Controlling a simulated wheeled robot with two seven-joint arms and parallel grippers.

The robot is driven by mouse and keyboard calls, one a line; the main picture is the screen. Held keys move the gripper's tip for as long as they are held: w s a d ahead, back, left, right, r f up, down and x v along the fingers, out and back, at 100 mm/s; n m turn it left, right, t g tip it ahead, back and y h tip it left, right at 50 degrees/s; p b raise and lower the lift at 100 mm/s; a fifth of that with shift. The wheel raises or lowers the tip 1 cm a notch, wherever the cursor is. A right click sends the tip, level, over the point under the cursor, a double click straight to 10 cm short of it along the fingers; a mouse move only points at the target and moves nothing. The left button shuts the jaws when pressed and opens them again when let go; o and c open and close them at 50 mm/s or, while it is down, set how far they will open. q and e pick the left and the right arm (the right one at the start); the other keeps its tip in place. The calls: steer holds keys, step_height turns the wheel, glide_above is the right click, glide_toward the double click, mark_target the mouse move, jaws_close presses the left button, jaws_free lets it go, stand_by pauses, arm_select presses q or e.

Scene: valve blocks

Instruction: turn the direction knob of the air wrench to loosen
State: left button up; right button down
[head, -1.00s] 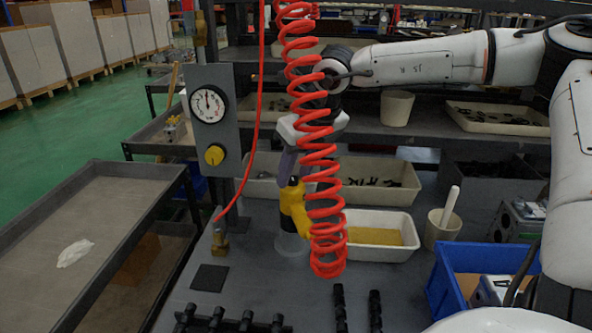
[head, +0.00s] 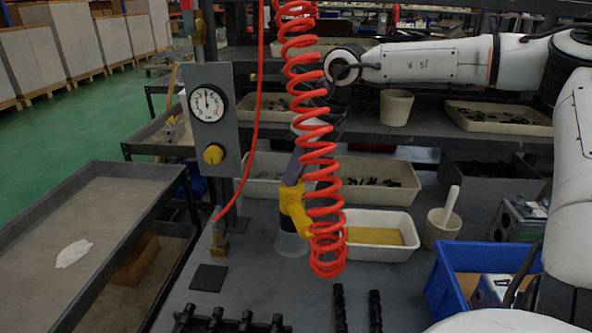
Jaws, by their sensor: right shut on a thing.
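The yellow air wrench (head: 293,208) stands in a clear round holder (head: 291,240) on the grey bench, behind the red coiled hose. My right gripper (head: 296,172) reaches down from above with its purplish fingers at the top of the wrench, shut on it. The coil hides part of the gripper and of the wrench. I cannot make out the direction knob itself, which is hidden at the fingers. My left gripper is not in view.
The red coiled hose (head: 322,187) hangs directly in front of the wrench. A gauge panel (head: 210,108) stands left. A tray with a yellow bottom (head: 346,235), a white cup (head: 441,230) and a blue bin (head: 446,285) are right. Black parts (head: 232,322) lie in front.

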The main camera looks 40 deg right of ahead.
steer(key=n, duration=0.2)
steer(key=n+y, duration=0.1)
steer(key=shift+w+d+n, duration=0.1)
steer(key=shift+d+n, duration=0.15)
steer(key=shift+n, duration=0.05)
steer(key=n, duration=0.1)
steer(key=n+g+y, duration=0.1)
steer(key=n, duration=0.1)
steer(key=shift+w+d+n+g, duration=0.1)
steer(key=shift+d+n+g, duration=0.05)
steer(key=shift+n+g, duration=0.15)
steer(key=n, duration=0.2)
steer(key=n+g, duration=0.1)
steer(key=n, duration=0.1)
steer(key=n+g+y, duration=0.1)
steer(key=n, duration=0.1)
steer(key=shift+w+d+n, duration=0.1)
steer(key=shift+w+n, duration=0.2)
steer(key=c, duration=1.6)
jaws_free()
